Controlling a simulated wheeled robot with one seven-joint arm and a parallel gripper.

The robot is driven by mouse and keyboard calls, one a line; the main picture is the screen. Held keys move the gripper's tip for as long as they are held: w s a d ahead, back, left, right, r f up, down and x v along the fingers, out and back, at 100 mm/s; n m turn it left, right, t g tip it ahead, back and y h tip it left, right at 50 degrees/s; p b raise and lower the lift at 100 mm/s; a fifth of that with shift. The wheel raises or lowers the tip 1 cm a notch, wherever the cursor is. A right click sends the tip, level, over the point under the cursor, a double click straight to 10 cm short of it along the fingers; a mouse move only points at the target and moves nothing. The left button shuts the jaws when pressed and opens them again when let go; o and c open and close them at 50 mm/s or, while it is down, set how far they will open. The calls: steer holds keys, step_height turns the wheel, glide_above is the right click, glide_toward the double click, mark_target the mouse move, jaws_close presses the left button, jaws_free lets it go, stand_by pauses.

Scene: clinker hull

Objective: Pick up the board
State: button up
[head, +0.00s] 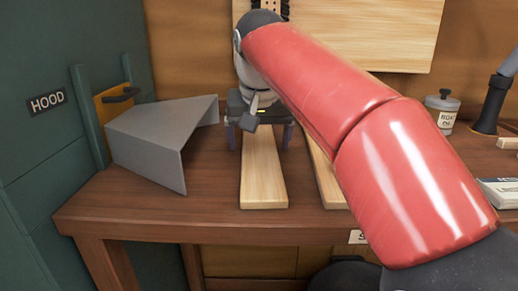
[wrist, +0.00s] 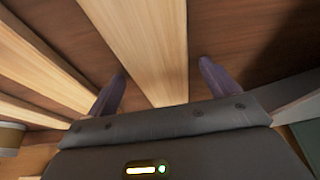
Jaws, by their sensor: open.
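A pale wooden board (head: 263,180) lies on the brown bench, its near end close to the front edge. My gripper (head: 259,138) is over its farther part, with one finger on each side. In the wrist view the same board (wrist: 148,45) runs between the two open fingers of my gripper (wrist: 160,72), with a gap on both sides. I cannot tell how far the fingers are above the bench. A second pale board (head: 326,178) lies to the right, partly hidden by my arm. It shows at the left of the wrist view (wrist: 35,50).
A grey sheet-metal hood (head: 150,140) stands left of the board, near the green wall marked HOOD. A lidded tin (head: 442,112), a dark lamp-like stand (head: 492,110) and a white box (head: 500,190) are on the right. Bare bench (head: 215,190) shows between hood and board.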

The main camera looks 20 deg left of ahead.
steer(key=shift+r, duration=0.1)
steer(key=c, duration=1.2)
